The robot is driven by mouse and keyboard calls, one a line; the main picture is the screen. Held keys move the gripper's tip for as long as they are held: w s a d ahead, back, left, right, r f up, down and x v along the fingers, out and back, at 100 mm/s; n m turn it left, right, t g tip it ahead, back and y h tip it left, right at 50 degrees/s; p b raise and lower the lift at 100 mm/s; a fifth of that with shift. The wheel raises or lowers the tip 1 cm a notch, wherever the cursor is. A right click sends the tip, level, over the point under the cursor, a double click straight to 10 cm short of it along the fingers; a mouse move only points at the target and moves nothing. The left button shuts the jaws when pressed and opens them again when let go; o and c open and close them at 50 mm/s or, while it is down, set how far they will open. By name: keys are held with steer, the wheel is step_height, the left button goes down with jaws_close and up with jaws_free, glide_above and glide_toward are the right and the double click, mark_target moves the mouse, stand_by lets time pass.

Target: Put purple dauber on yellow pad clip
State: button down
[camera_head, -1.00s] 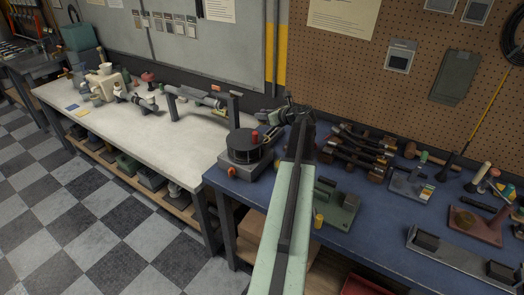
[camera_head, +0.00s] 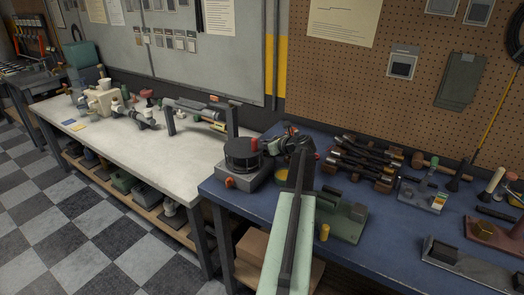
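My gripper (camera_head: 284,143) is at the far end of my pale green arm, above the blue bench beside the black drum machine. It is dark and small, and I cannot tell whether its fingers are open or shut. Something reddish shows just right of it, too small to name. I cannot make out a purple dauber. A small clear-grey stand (camera_head: 420,196) with coloured pieces, one of them yellow, sits on the right part of the blue bench. I cannot tell whether that yellow piece is the yellow pad clip.
The black drum machine (camera_head: 242,155) with a red knob stands left of my gripper. A green machine (camera_head: 345,217) with a yellow cylinder (camera_head: 324,232) is right of my arm. Dark wooden-handled tools (camera_head: 362,165) lie behind it. A white bench (camera_head: 110,140) adjoins at left.

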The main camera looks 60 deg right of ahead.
steer(key=shift+f, duration=0.1)
steer(key=c, duration=1.3)
jaws_free()
steer(key=shift+o, duration=0.2)
steer(key=shift+s+a+r, duration=0.1)
steer(key=shift+s+r, duration=0.05)
steer(key=shift+r, duration=0.3)
steer(key=p+v, duration=0.4)
steer(key=v, duration=0.7)
steer(key=shift+s+p, duration=0.3)
steer(key=shift+p, duration=0.05)
steer(key=shift+r, duration=0.1)
